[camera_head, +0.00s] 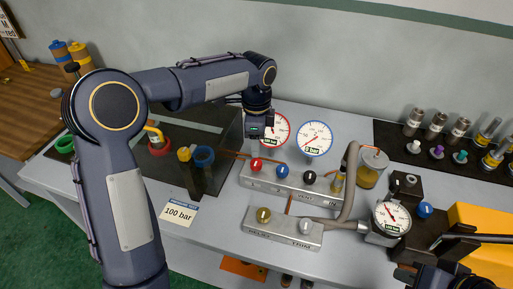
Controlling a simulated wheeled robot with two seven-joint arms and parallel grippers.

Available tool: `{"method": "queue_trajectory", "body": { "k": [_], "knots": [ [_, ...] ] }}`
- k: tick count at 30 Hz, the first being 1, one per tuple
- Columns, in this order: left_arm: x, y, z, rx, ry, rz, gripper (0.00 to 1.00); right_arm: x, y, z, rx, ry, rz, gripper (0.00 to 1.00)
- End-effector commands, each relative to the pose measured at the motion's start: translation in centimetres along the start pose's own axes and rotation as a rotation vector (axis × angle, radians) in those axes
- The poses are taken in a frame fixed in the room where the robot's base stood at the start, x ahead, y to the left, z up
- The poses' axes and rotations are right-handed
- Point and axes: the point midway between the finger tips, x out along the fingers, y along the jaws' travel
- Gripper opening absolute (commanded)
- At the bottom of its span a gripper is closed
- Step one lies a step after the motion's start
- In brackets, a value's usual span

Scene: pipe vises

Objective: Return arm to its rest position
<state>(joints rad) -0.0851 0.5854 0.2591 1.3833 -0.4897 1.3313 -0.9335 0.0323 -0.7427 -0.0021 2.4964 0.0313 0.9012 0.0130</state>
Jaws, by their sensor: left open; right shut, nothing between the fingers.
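My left arm comes in from the left and arches over the bench. Its gripper (256,133) points down in front of the red-rimmed gauge (277,130), above the left end of the grey valve block (290,182). It is open, and I see nothing held in it; its fingertips are hard to make out. My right gripper (445,262) shows only in part at the bottom right corner, by the orange block (485,235). It is shut and empty.
A blue-rimmed gauge (316,138) stands behind the valve block. A lower block with knobs (282,228), a hose (348,185) and a white-faced gauge (392,217) are in front. A "100 bar" card (179,213) lies left. Several fittings stand on the dark mat (393,138).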

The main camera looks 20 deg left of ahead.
Motion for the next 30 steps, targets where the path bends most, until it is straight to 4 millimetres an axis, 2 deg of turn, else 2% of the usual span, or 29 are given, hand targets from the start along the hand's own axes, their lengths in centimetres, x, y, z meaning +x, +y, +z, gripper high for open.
{"method": "queue_trajectory", "body": {
  "k": [14, 19, 23, 27, 30],
  "knots": [
    [-0.2, 0.0, 0.0, 0.001, 0.000, 0.000, 0.54, 0.0, 0.0, 0.0, 0.000, 0.000, 0.000, 0.00],
    [-1.6, 1.2, 1.3, -0.072, 0.019, -0.021, 0.54, 0.0, 0.0, 0.0, 0.000, 0.000, 0.000, 0.00],
    [-4.0, 4.8, 4.3, -0.261, 0.073, -0.058, 0.54, 0.0, 0.0, 0.0, 0.000, 0.000, 0.000, 0.00],
    [-5.7, 10.2, 7.7, -0.547, 0.172, -0.091, 0.54, 0.0, 0.0, 0.0, 0.000, 0.000, 0.000, 0.00],
    [-6.0, 14.3, 9.5, -0.760, 0.259, -0.101, 0.54, 0.0, 0.0, 0.0, 0.000, 0.000, 0.000, 0.00]
  ]
}}
